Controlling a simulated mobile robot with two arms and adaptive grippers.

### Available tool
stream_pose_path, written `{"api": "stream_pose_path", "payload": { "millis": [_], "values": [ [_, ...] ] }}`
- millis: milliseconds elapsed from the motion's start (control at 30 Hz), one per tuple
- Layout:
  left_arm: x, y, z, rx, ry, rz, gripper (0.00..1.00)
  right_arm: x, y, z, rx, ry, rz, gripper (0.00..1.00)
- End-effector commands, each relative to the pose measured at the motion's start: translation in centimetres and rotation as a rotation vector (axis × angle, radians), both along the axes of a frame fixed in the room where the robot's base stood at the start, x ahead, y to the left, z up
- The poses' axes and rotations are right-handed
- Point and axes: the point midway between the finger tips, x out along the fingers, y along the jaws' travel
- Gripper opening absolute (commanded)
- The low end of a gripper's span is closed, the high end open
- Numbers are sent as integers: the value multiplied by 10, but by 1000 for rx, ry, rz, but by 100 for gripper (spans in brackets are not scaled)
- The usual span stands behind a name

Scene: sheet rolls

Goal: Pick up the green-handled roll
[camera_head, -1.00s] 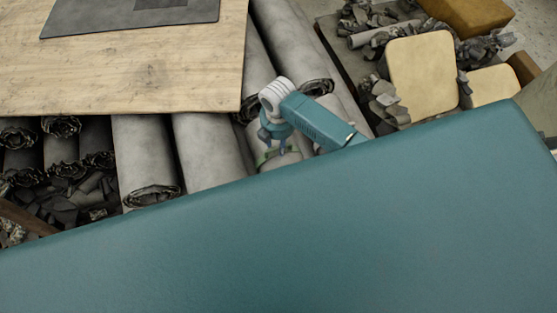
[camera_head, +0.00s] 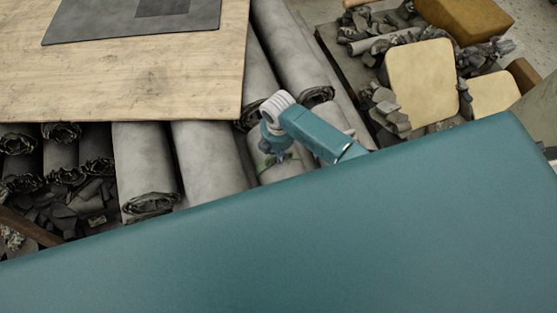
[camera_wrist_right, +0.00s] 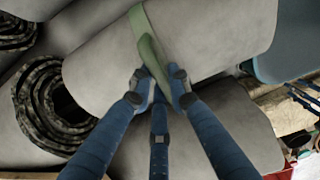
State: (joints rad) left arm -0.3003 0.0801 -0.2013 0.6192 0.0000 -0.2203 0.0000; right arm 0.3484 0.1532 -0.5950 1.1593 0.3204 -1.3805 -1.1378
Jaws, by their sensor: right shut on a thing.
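The green-handled roll is a pale grey rolled sheet (camera_head: 273,174) with a green strap handle. In the head view it is partly hidden by my right arm and my teal body. In the right wrist view the roll (camera_wrist_right: 210,38) fills the upper middle, and its green handle (camera_wrist_right: 153,55) crosses it and stands up in a loop. My right gripper (camera_head: 279,156) is over the roll. In the wrist view its blue fingers (camera_wrist_right: 157,92) are shut on the handle from both sides. I cannot tell whether the roll is lifted. My left gripper is not in view.
Other grey rolls (camera_head: 208,155) lie close beside it, one with a dark coiled end (camera_wrist_right: 50,100). A wooden table (camera_head: 120,70) with a dark sheet stands at the upper left. Padded stools (camera_head: 422,82) and dark scraps lie at the right. Little free room shows around the roll.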

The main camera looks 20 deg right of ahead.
Motion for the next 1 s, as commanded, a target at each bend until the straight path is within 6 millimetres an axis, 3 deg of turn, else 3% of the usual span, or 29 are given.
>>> {"api": "stream_pose_path", "payload": {
  "millis": [600,1000],
  "values": [
    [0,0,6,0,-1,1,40,4,1,40,2,-10,1,0],
    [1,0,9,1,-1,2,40,-40,-1,38,3,-6,1,0]
  ]
}}
